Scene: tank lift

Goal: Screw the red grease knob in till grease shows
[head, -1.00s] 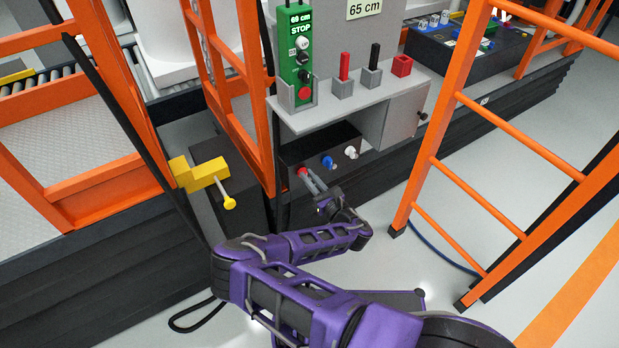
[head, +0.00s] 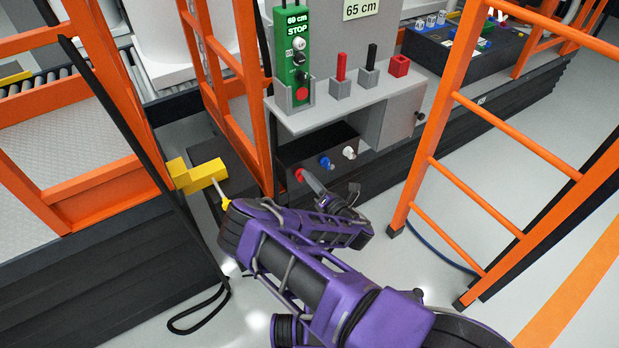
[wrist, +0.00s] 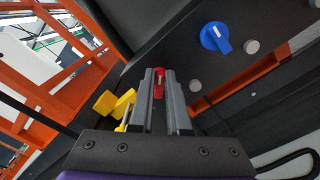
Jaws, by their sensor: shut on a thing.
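The red grease knob (head: 299,174) sits on the front of a black box (head: 290,153) under the grey shelf, left of a blue knob (head: 326,163) and a white knob (head: 349,153). My gripper (head: 303,177) reaches it from the lower right. In the wrist view the red knob (wrist: 158,84) lies between the tips of my two grey fingers (wrist: 159,76), which are shut on it. The blue knob (wrist: 216,37) shows to the right there. The fingers hide part of the red knob's sides and base, and I cannot make out grease around it.
A yellow bracket (head: 197,175) with a pin stands left of the box, close to my arm in the picture. An orange ladder (head: 434,160) stands to the right and an orange frame (head: 258,90) behind left. The grey shelf (head: 350,103) overhangs the box and holds a green pendant (head: 294,50).

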